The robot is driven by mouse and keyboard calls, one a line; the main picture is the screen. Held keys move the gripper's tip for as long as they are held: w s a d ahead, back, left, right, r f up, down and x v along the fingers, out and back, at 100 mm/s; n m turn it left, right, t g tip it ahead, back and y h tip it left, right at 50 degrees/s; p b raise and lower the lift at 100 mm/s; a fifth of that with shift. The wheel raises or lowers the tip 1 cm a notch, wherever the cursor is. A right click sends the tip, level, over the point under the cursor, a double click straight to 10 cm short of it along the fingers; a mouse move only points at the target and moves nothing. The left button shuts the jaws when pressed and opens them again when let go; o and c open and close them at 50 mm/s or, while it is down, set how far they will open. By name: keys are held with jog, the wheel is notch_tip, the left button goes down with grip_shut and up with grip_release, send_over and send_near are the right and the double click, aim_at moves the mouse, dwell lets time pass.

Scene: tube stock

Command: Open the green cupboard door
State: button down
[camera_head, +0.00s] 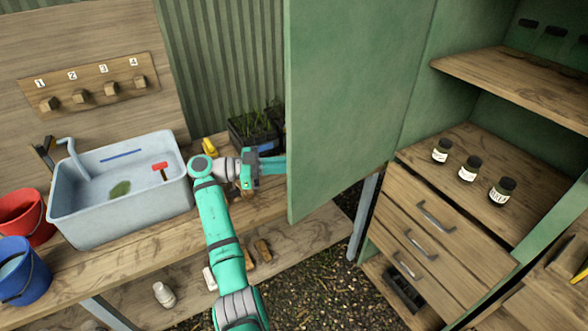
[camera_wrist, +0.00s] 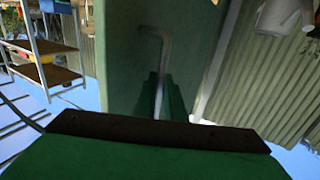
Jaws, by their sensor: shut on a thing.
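The green cupboard door (camera_head: 345,100) stands wide open, swung out to the left of the green cupboard (camera_head: 420,115), whose inside shows. My gripper (camera_head: 276,165) reaches in from the left, and its tips pass behind the door's free edge, hidden in the head view. In the wrist view the door's green face (camera_wrist: 125,50) fills the middle, with a bent grey metal handle (camera_wrist: 166,45) on it. There my gripper (camera_wrist: 160,97) is shut on the lower part of this handle.
Several dark-capped jars (camera_head: 468,169) stand on the cupboard's shelf above wooden drawers (camera_head: 425,235). At the left, a bench holds a grey sink (camera_head: 85,205), a red bucket (camera_head: 25,215), a blue bucket (camera_head: 22,270) and a plant tray (camera_head: 243,135). Gravel floor (camera_head: 320,275) shows below the door.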

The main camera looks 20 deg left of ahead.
jog(key=shift+w+a+f+m+g+h, duration=0.1)
jog(key=shift+w+a+m+g+h, duration=0.2)
jog(key=shift+w+a+g, duration=0.5)
jog(key=shift+w+a, duration=0.1)
jog(key=shift+a, duration=0.15)
jog(key=shift+d, duration=0.15)
jog(key=c, duration=1.9)
grip_release()
jog(key=shift+w, duration=0.1)
jog(key=shift+o, duration=0.2)
jog(key=shift+a+t, duration=0.3)
jog(key=shift+t, duration=0.1)
jog(key=v, duration=1)
jog(key=shift+s+a, duration=0.2)
jog(key=shift+a, duration=0.1)
